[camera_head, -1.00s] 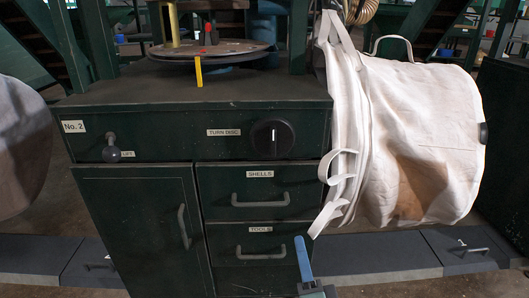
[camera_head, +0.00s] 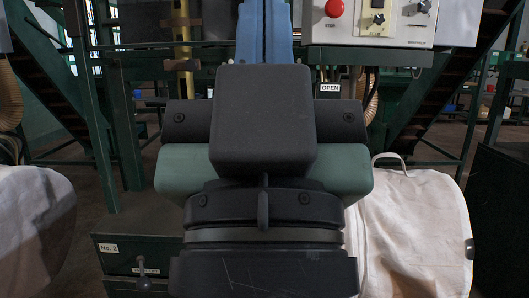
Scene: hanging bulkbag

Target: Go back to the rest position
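My gripper (camera_head: 264,25) is raised in the middle of the camera view, seen from behind, with its dark body and green-sided housing filling the centre. Its two blue fingers point up and lie side by side, with only a thin line between them. No object shows between them; their tips are cut off or hard to see at the top edge. The white bulk bag (camera_head: 415,235) hangs at the right, partly hidden by my arm.
A control panel (camera_head: 395,22) with a red button (camera_head: 334,8) is at the top right, above an OPEN label (camera_head: 330,88). Another pale bag (camera_head: 35,225) is at the left edge. Green posts and stairs (camera_head: 445,70) stand behind.

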